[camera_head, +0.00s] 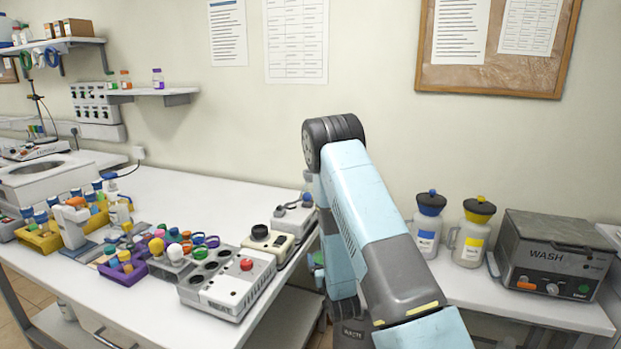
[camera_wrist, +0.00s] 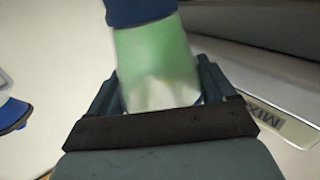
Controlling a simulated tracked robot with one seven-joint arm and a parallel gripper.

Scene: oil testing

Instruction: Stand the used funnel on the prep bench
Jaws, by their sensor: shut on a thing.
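In the wrist view my gripper (camera_wrist: 160,90) is shut on a pale green, see-through piece (camera_wrist: 155,55) with a dark blue end at the top of the picture. I take it to be the used funnel, but its full shape does not show and it is blurred. In the head view my arm hides the gripper; a bit of green (camera_head: 318,258) shows at the arm's left edge. A long white bench (camera_head: 190,200) stands at left and a second white bench (camera_head: 480,292) at right. I cannot tell which is the prep bench.
The left bench holds a yellow rack (camera_head: 40,240), a purple rack (camera_head: 125,268) and a grey device with a red knob (camera_head: 228,285). The right bench holds two capped jugs (camera_head: 425,232) (camera_head: 470,240) and a WASH unit (camera_head: 553,255). The left bench's back middle is clear.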

